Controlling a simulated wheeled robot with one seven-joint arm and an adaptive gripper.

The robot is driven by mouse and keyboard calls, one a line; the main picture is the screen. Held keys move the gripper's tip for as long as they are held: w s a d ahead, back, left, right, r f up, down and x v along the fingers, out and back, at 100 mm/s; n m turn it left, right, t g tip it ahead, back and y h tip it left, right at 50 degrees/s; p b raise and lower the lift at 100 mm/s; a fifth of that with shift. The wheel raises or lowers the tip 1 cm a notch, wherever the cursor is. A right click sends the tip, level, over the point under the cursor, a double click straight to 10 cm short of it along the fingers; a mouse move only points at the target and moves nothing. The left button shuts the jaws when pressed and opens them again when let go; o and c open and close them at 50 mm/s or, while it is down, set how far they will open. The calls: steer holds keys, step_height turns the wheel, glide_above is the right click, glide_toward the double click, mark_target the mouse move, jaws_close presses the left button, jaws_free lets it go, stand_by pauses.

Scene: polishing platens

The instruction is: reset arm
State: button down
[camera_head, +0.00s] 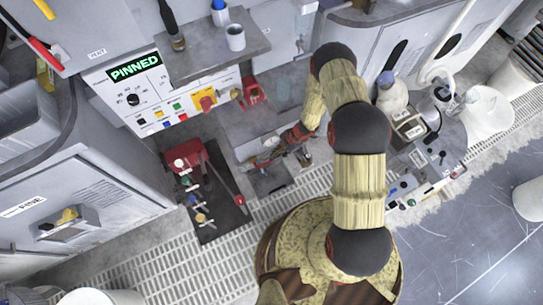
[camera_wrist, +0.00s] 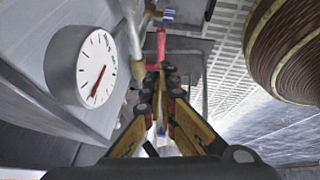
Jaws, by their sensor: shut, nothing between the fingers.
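My gripper (camera_head: 262,160) is in the middle of the head view, below and to the right of a panel with a lit green "PINNED" sign (camera_head: 134,67). In the wrist view my gripper (camera_wrist: 165,76) has its two fingers drawn together at the tips, with nothing between them. A red upright part (camera_wrist: 161,42) shows just beyond the fingertips; I cannot tell whether they touch it. A white round dial with a red needle (camera_wrist: 97,69) is left of the fingers on a grey housing.
A red clamp-like fixture (camera_head: 186,155) stands on a dark mat (camera_head: 228,222) left of my gripper. A shelf (camera_head: 199,60) holds a white cup (camera_head: 235,37). Bottles and small devices crowd a bench at right. The grated floor (camera_head: 150,270) is open at lower left.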

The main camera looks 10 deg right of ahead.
steer(key=d+p+v, duration=0.1)
steer(key=p+v, duration=0.1)
steer(key=v, duration=0.4)
steer(key=shift+w+d+f, duration=0.15)
steer(key=shift+d+f, duration=0.05)
